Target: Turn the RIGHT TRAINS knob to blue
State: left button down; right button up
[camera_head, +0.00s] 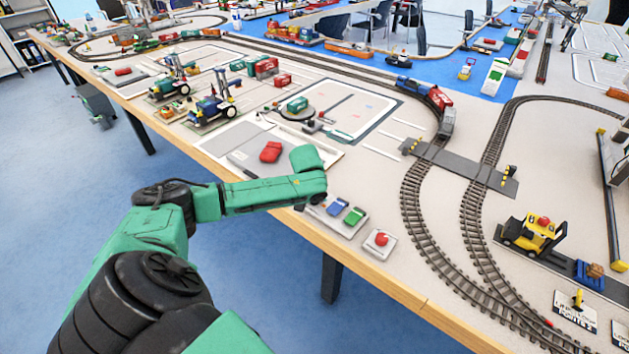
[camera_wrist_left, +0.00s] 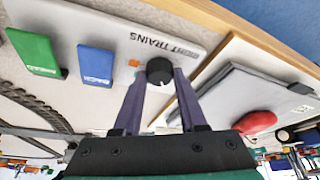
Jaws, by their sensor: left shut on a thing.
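The RIGHT TRAINS panel (camera_wrist_left: 122,39) is a pale plate seen upside down in the left wrist view, with a blue button (camera_wrist_left: 96,66) and a green button (camera_wrist_left: 35,52). Its round black knob (camera_wrist_left: 159,70) sits beside the lettering. A small orange mark shows next to the knob. I cannot tell clearly which way the knob points. My left gripper (camera_wrist_left: 160,76) is shut on the knob, one purple finger on each side. In the head view the panel (camera_head: 351,230) lies at the table's front edge, and my left arm hides the knob and fingers. My right gripper is not in view.
A red push button (camera_head: 381,239) on a white base stands right of the panel. A grey plate with a red block (camera_head: 270,152) lies close behind my left wrist. Curved train tracks (camera_head: 415,215) run further right. The floor in front of the table is clear.

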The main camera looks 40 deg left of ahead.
pick_arm(q)
jog(key=m+p, duration=0.1)
jog(key=m+h+p, duration=0.1)
jog(key=m+p, duration=0.1)
jog(key=shift+a+r+m, duration=0.15)
jog(key=shift+r+m, duration=0.05)
jog(key=shift+m, duration=0.1)
jog(key=shift+m+h+p, duration=0.6)
jog(key=shift+m, duration=0.2)
jog(key=shift+f+m+h+p, duration=0.2)
jog(key=shift+m+h+p, duration=0.2)
jog(key=shift+m, duration=0.8)
jog(key=shift+c, duration=2.3)
grip_release()
